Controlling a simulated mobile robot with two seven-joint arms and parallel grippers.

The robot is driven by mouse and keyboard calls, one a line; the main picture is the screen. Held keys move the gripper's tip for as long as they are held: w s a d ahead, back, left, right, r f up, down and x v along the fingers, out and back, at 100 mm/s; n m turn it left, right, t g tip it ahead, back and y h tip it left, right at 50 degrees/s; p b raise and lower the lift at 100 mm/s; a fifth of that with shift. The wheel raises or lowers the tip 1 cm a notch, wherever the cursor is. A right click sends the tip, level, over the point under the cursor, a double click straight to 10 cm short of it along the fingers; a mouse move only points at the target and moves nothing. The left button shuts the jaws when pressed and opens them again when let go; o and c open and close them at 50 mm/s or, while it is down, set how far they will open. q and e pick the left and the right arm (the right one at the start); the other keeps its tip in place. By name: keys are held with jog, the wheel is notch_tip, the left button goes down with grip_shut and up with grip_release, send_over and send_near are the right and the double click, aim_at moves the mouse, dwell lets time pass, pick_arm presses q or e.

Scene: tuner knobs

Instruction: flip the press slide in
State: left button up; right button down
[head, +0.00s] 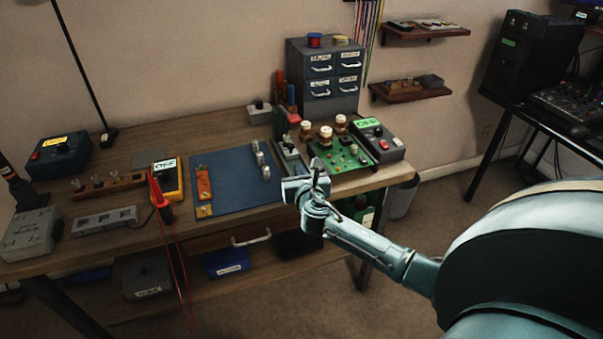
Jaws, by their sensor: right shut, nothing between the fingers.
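My right gripper (318,168) is at the bench's front edge, shut and empty. A narrow grey fixture (282,150) stands just behind and left of it, beside the green circuit board (345,155). It may be the press slide, but I cannot tell for sure, nor how its slide is set. The gripper partly covers the near end of this fixture; I cannot tell whether they touch. Several brown knobs with pale tops (326,132) stand on and beside the board. My left gripper is not in view.
A grey box with a green OFF display (376,138) stands right of the board. A blue mat (225,180) with small parts lies to the left. A yellow meter (167,180) stands beyond it. A grey drawer cabinet (324,75) is at the back.

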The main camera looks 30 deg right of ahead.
jog(key=shift+v, duration=1.15)
jog(key=s+a+f+m+g+y, duration=0.3)
jog(key=s+a+f+m+y, duration=0.3)
jog(key=s+a+f+m, duration=0.7)
jog(key=s+a+r+m+y, duration=0.1)
jog(key=s+a+m, duration=0.3)
jog(key=s+m, duration=0.3)
jog(key=s+a+r+m+g+y, duration=0.1)
jog(key=s+a+r+m+y, duration=0.1)
jog(key=s+a+m, duration=0.2)
jog(key=s+m+p, duration=0.1)
jog(key=s+m, duration=0.2)
jog(key=m, duration=0.1)
jog(key=shift+a+m, duration=0.15)
jog(key=shift+m, duration=0.15)
jog(key=shift+r, duration=0.1)
